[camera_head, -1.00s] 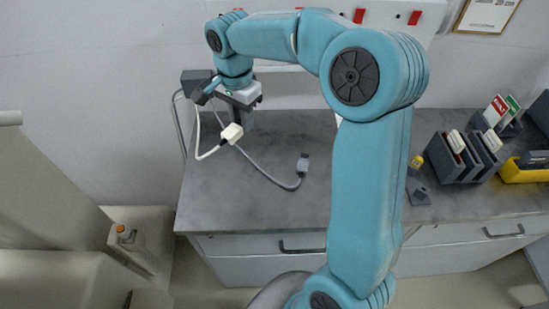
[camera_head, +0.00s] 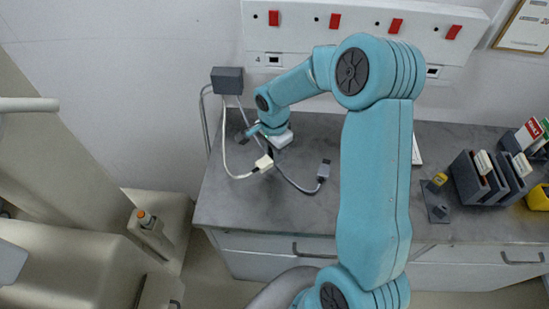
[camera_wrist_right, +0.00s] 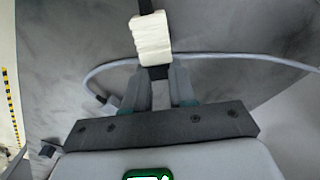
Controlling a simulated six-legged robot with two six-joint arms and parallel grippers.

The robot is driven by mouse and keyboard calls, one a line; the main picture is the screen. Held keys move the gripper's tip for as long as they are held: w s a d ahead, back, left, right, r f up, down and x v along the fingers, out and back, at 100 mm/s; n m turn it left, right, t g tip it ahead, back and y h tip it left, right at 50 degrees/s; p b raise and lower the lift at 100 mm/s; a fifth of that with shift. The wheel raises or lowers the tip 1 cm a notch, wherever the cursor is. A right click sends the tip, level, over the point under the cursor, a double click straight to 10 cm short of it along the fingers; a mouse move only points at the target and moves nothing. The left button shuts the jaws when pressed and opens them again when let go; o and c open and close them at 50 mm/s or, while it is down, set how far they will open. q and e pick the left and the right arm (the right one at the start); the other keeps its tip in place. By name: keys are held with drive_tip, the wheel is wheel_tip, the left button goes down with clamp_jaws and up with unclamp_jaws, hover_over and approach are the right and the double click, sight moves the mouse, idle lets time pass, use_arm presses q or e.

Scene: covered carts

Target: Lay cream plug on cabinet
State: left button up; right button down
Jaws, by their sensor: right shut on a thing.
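The cream plug (camera_head: 264,163) is a small block on a pale cable that loops back to a dark box on the wall. My right gripper (camera_head: 272,152) is shut on it, low over the grey top of the cabinet (camera_head: 235,206). In the right wrist view the cream plug (camera_wrist_right: 151,39) shows at the tips of the right gripper's fingers (camera_wrist_right: 157,76), with grey surface behind it. I cannot tell whether the plug touches the top. My left gripper is not in view.
A grey plug (camera_head: 323,171) on a grey cable lies on the cabinet top, right of the cream plug. A dark wall box (camera_head: 227,80) stands behind. Dark card holders (camera_head: 476,180) and a yellow item (camera_head: 438,181) sit at the right. The front left top is clear.

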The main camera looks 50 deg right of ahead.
sight(275, 168)
wheel_tip(275, 168, down, 4)
drive_tip(key=shift+w+d+r, duration=0.1)
drive_tip(key=shift+d, duration=0.05)
drive_tip(key=shift+f, duration=0.2)
drive_tip(key=shift+r, duration=0.1)
drive_tip(key=shift+f+b, duration=0.35)
drive_tip(key=shift+f, duration=0.05)
drive_tip(key=c, duration=0.9)
unclamp_jaws()
drive_tip(key=shift+r, duration=0.15)
drive_tip(key=shift+c, duration=0.2)
